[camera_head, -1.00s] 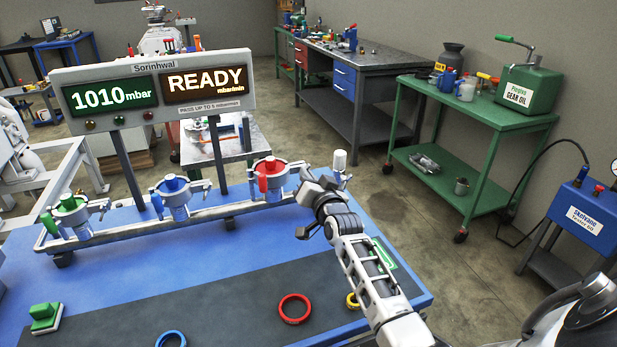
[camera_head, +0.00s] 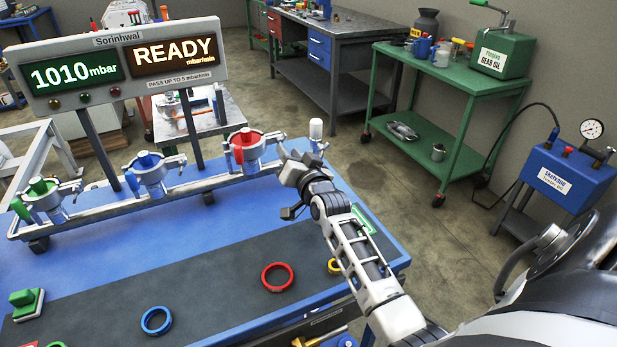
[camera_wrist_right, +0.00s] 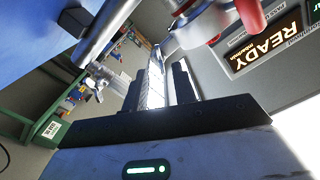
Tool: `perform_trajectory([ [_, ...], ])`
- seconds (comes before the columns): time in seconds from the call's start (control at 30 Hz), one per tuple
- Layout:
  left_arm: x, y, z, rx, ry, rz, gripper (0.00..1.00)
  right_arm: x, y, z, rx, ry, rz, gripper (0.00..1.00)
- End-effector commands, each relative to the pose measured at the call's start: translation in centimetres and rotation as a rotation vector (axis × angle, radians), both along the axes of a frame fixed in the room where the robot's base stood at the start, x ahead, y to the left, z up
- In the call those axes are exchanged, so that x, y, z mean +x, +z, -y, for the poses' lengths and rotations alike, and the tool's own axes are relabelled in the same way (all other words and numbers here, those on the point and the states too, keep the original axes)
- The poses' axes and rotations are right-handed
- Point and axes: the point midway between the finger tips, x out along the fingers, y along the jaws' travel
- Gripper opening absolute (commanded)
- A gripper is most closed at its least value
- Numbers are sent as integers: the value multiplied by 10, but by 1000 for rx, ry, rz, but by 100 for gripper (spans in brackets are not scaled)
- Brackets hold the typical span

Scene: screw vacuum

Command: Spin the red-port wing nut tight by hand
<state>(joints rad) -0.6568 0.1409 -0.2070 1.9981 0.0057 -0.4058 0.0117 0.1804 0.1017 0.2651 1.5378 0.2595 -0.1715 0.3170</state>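In the right wrist view the red part (camera_wrist_right: 250,14) shows at the top edge, beside a round metal body. My right gripper (camera_head: 286,184) is just right of and below the red port, apart from it. In the wrist view its two dark fingers (camera_wrist_right: 160,88) stand apart with nothing held between them. My left gripper is not in view. The nut's thread is too small to make out.
The blue port (camera_head: 150,172) and green port (camera_head: 42,197) stand left on the rail (camera_head: 120,205). A white-capped post (camera_head: 316,130) is close behind the gripper. Red (camera_head: 277,278), blue (camera_head: 156,321) and yellow (camera_head: 334,266) rings lie on the dark mat. The display (camera_head: 125,65) reads 1010 mbar, READY.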

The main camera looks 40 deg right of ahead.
Motion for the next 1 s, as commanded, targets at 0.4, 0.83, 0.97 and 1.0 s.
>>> perform_trajectory([
  [0.4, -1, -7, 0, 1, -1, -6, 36, -96, -2, -23, 2, -1, -4, 27],
  [0.83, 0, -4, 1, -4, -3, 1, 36, -121, 0, -29, 1, -2, -1, 27],
  [0.97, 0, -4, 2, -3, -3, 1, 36, -121, 0, -29, 1, -1, -2, 27],
  [1.0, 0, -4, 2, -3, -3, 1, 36, -121, 0, -29, 1, -1, -2, 27],
])
